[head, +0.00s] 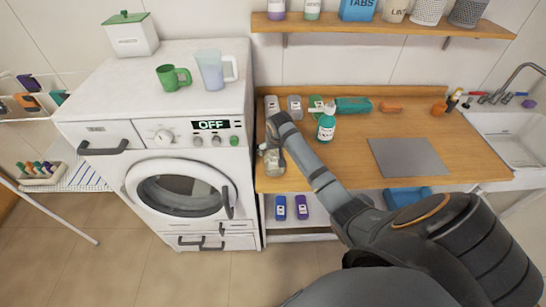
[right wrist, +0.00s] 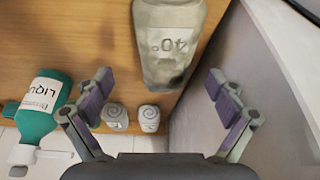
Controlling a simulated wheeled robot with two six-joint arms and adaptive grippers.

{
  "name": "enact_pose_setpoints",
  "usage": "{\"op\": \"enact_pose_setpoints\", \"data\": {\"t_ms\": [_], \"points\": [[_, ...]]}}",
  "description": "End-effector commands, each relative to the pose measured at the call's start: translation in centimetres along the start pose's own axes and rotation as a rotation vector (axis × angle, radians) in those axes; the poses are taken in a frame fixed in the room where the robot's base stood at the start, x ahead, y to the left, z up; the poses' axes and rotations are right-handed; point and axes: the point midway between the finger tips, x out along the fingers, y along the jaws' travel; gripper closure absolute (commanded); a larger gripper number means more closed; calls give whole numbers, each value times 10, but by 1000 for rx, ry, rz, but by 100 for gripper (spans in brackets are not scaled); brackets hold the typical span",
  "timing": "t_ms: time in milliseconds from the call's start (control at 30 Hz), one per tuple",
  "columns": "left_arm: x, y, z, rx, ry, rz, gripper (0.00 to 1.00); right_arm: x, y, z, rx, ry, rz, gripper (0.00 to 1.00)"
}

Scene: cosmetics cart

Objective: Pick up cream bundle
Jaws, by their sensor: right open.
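My right gripper (head: 272,143) is over the left end of the wooden counter, beside the washing machine. In the right wrist view its fingers (right wrist: 159,80) are apart and nothing is between them. A grey, glassy container marked "40" (right wrist: 170,40) stands just beyond the fingertips; it also shows under the gripper in the head view (head: 274,164), partly hidden. Two small pale items with spiral tops (right wrist: 116,116) (right wrist: 148,118) stand between the fingers' line of sight, farther back. I cannot tell for sure which of these is the cream bundle. My left gripper is out of view.
A green bottle with a white label (head: 326,124) stands right of my arm. Small grey items (head: 294,106) and green ones line the counter's back. The washing machine (head: 190,140) walls the left side. A grey mat (head: 408,157) lies on the right; the counter's middle is partly clear.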

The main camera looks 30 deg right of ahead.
Motion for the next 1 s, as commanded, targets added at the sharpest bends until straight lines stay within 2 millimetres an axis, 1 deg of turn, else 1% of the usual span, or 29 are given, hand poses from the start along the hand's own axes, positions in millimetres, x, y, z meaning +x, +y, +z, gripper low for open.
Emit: {"op": "enact_pose_setpoints", "data": {"t_ms": [100, 233, 300, 467, 500, 600, 700, 867, 933, 1000], "points": [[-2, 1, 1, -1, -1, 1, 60, 10, 0, 0, -1, 0, -1, 6], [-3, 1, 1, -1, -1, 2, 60, 13, -1, 0, -1, 1, -1, 6], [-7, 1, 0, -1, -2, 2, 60, 17, -2, 0, -1, -2, -1, 6], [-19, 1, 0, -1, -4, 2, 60, 41, -8, 2, -1, -3, -2, 6], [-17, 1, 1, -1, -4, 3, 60, 48, -8, 2, -1, -1, -1, 6], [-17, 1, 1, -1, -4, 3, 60, 59, -7, 3, -1, 0, 0, 6], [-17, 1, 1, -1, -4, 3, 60, 64, -7, 2, -2, 2, -1, 6], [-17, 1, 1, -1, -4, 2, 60, 64, -7, 3, -3, 2, -1, 6], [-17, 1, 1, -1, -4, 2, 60, 64, -7, 3, -3, 2, -1, 12], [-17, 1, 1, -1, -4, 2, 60, 64, -7, 3, -2, 2, -1, 22]]}}
